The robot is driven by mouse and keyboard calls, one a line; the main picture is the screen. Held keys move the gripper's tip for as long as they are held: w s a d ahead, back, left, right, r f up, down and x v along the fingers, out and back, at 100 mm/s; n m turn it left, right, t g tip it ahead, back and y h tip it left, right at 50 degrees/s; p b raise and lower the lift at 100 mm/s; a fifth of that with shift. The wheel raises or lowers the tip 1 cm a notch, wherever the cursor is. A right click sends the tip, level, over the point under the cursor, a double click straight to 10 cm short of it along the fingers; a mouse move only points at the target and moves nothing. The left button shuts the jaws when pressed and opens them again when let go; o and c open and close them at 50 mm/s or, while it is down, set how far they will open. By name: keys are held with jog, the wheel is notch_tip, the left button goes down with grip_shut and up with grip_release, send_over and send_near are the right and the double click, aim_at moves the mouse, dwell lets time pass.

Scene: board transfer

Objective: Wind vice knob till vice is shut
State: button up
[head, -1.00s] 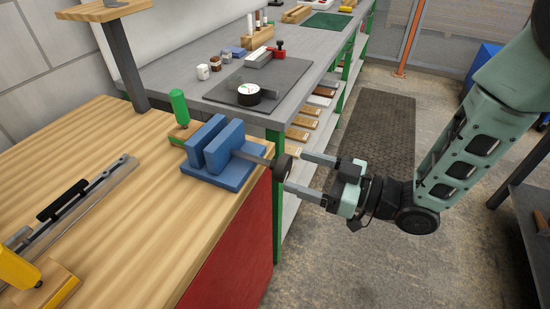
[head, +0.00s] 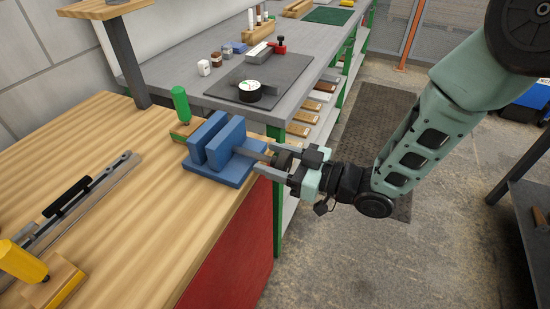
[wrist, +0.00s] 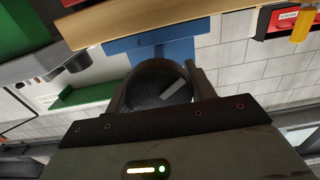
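The blue vice (head: 232,168) stands on the wooden bench near its right edge. A visible gap separates its two upright jaws. A grey screw sticks out to the right, ending in the dark round knob (head: 283,159). My gripper (head: 265,159) has come in from the right, with its fingers parted on opposite sides of the knob. In the wrist view the knob (wrist: 158,84) sits between the fingers and nearly fills the space; the blue vice (wrist: 165,50) is beyond it. I cannot tell whether the fingers press on the knob.
A grey bench with a dial gauge (head: 250,91) is behind. Open floor lies right.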

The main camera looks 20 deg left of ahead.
jog(key=shift+m, duration=0.3)
jog(key=m, duration=0.3)
jog(key=shift+w+d+m, duration=0.1)
jog(key=shift+w+m, duration=0.1)
jog(key=shift+m, duration=0.1)
jog(key=m, duration=0.4)
jog(key=shift+w, duration=0.1)
jog(key=m, duration=0.5)
jog(key=shift+w+f+m+p, duration=0.1)
jog(key=shift+f+m+p, duration=0.1)
jog(key=shift+m+p, duration=0.2)
jog(key=shift+f+m, duration=0.15)
jog(key=shift+m, duration=1.75)
jog(key=o, duration=1)
jog(key=shift+c, duration=0.2)
